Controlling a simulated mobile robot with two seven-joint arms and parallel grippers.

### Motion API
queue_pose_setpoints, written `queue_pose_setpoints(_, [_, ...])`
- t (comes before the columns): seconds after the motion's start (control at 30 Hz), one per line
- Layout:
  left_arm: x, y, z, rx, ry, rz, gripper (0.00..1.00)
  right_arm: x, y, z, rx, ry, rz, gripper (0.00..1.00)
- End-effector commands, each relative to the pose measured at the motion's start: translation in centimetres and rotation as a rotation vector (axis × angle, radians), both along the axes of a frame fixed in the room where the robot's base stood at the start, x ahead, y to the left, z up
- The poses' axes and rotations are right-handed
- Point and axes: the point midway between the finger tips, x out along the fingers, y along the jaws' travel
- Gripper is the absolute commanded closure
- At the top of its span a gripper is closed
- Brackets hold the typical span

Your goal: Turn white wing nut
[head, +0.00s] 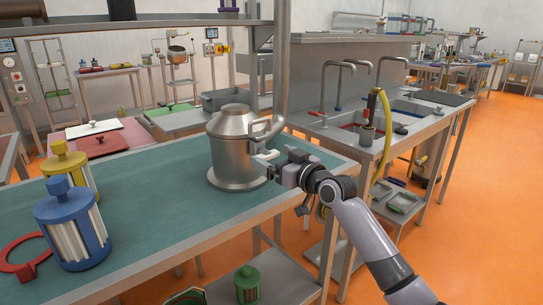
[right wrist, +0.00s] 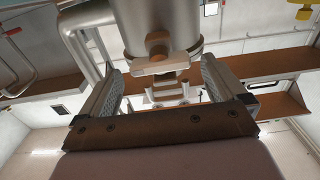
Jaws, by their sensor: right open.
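A grey metal canister (head: 232,140) with a domed lid stands on the teal tabletop (head: 150,200). The white wing nut (head: 266,156) is on its right side, partly hidden by my right gripper (head: 276,168). In the right wrist view, the wing nut (right wrist: 166,66) has its wings spread almost level around a round stud. My right gripper (right wrist: 162,85) is open, with one finger on each side of the nut and a visible gap to each. My left gripper is not in view.
A blue-capped cylinder (head: 72,225), a yellow-capped one (head: 68,165) and a red ring (head: 22,258) are at the left of the table. A thick grey pipe (head: 281,70) rises close behind the canister. The front middle of the tabletop is clear.

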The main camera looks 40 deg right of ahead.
Motion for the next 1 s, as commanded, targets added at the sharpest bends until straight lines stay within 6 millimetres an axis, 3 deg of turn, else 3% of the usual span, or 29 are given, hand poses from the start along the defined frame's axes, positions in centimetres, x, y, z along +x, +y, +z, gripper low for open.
queue_pose_setpoints(0.2, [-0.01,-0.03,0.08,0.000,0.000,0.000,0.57,1.26,0.19,-0.04,0.001,0.001,0.002,0.02])
queue_pose_setpoints(0.47, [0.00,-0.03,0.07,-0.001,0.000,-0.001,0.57,1.36,0.20,-0.05,0.000,0.001,0.001,0.02])
queue_pose_setpoints(0.5, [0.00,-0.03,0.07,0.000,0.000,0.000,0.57,1.36,0.19,-0.05,0.000,0.001,0.001,0.05])
queue_pose_setpoints(0.67, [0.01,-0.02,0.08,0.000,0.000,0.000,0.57,1.35,0.19,-0.06,0.000,0.001,0.001,0.57])
queue_pose_setpoints(1.0, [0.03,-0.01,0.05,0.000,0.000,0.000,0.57,1.34,0.14,-0.02,-0.022,-0.002,0.000,0.58])
